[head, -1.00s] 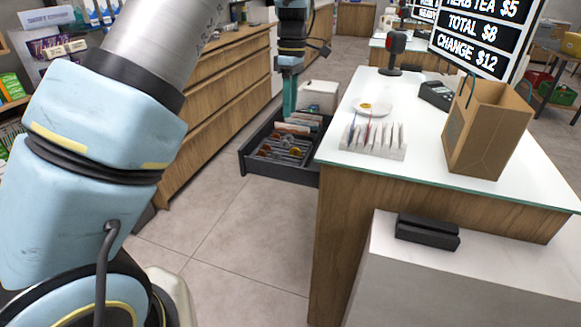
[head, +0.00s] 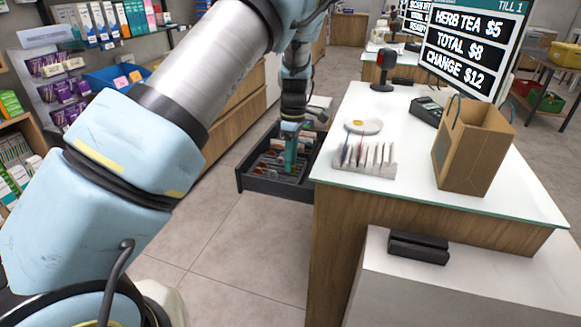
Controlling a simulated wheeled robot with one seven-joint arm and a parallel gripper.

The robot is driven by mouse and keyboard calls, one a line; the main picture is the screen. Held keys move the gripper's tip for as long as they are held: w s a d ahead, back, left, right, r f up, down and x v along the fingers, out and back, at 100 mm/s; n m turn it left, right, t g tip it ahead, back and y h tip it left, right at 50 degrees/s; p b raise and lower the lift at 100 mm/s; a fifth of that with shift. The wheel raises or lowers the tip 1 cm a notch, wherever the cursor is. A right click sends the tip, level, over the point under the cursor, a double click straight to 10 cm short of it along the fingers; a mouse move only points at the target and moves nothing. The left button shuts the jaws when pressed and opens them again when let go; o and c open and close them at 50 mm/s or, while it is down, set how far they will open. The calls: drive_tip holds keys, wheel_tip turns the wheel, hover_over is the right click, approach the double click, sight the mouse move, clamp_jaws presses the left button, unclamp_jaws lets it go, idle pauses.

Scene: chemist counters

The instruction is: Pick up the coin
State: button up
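My gripper (head: 290,158) reaches down over the open cash drawer (head: 276,188) beside the counter. Its teal fingers point down into the drawer, and I cannot tell whether they are apart or shut. Coins and notes in the drawer are small and partly hidden by the gripper. A white dish (head: 363,126) on the counter holds a small yellow, coin-like disc (head: 358,122).
The white counter (head: 400,195) carries a rack of upright slips (head: 367,160), a paper bag (head: 473,145), a card terminal (head: 427,110) and a red-and-black scanner (head: 385,70). A screen (head: 470,45) reads change $12. The floor (head: 235,240) before the drawer is clear.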

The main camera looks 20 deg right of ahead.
drive_tip(key=shift+f, duration=0.15)
clamp_jaws()
idle(0.5)
